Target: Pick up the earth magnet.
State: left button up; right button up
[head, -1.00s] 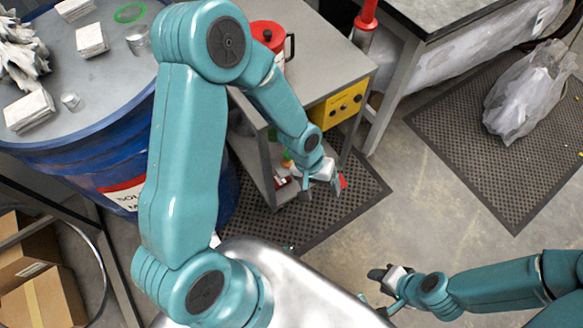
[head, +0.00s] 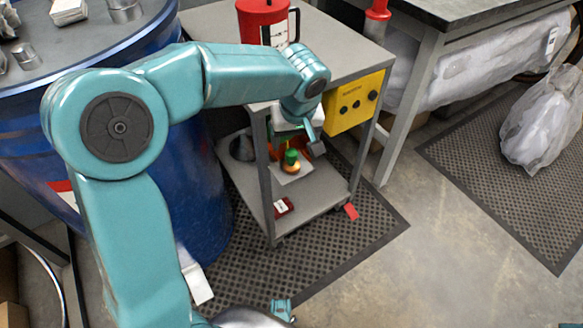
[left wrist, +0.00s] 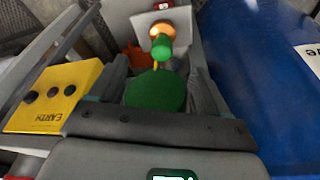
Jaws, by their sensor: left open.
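A green part with a round orange-copper end (head: 292,162) stands on the lower shelf of the grey cart and also shows in the left wrist view (left wrist: 162,42). A larger green disc (left wrist: 157,92) lies between my left fingers in the wrist view. I cannot tell whether both belong to the earth magnet. My left gripper (head: 303,137) is open at the cart's open side, just under its top; its fingers show on both sides of the disc (left wrist: 157,74). Contact with the disc cannot be told.
The cart's top (head: 222,24) carries a red can (head: 263,22). A yellow control box (head: 354,103), marked EARTH in the wrist view, is close to my left gripper. A blue drum (head: 190,185) stands left, a workbench (head: 462,18) right.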

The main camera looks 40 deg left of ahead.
aim_at(292, 152)
pick_arm(q)
jog(key=b+x, duration=0.1)
jog(key=x, duration=0.3)
jog(key=shift+f, duration=0.25)
jog(key=b+x, duration=0.2)
jog(key=x, duration=0.3)
jog(key=shift+a, duration=0.2)
jog(key=c, duration=1.3)
